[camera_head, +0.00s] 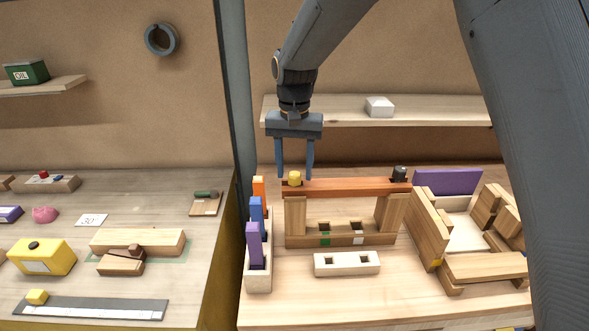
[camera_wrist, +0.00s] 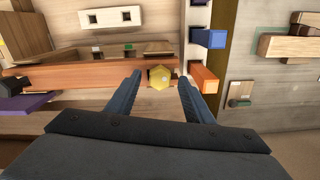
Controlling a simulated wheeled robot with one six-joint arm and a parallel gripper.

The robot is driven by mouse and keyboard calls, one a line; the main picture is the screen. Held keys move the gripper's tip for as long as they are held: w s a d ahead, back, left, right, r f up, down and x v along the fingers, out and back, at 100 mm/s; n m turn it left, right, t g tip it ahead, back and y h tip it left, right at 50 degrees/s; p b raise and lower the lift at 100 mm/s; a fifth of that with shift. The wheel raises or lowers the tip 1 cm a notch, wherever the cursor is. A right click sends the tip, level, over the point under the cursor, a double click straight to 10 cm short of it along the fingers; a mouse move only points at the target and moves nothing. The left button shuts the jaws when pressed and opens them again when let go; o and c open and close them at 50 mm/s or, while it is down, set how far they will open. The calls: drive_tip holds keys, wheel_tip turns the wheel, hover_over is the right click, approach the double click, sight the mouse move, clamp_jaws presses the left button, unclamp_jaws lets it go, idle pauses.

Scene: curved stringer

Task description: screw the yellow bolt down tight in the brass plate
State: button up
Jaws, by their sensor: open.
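The yellow bolt (camera_head: 295,177) stands upright at the left end of a reddish-brown bar (camera_head: 345,187). In the wrist view its hexagonal yellow head (camera_wrist: 161,77) shows from above. A small brownish patch lies around the bolt's foot; I cannot clearly tell the brass plate from the bar. My gripper (camera_head: 295,175) points down over that end, its blue fingers on either side of the bolt head. In the wrist view the gripper (camera_wrist: 160,80) is open, with a gap between each finger and the head. How deep the bolt sits is hidden.
A dark bolt (camera_head: 399,173) stands at the bar's right end. Wooden posts (camera_head: 388,215) hold the bar up. A rack with purple, blue and orange blocks (camera_head: 257,262) stands close left. A white holed block (camera_head: 346,263) lies in front; wooden trays (camera_head: 432,240) stand right.

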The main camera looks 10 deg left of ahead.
drive_tip(key=c, duration=1)
drive_tip(key=shift+c, duration=0.2)
drive_tip(key=shift+o, duration=0.4)
drive_tip(key=m, duration=0.4)
drive_tip(key=shift+m, duration=0.3)
drive_tip(key=m, duration=0.3)
drive_tip(key=shift+m, duration=0.3)
drive_tip(key=shift+c, duration=0.2)
drive_tip(key=o, duration=1.1)
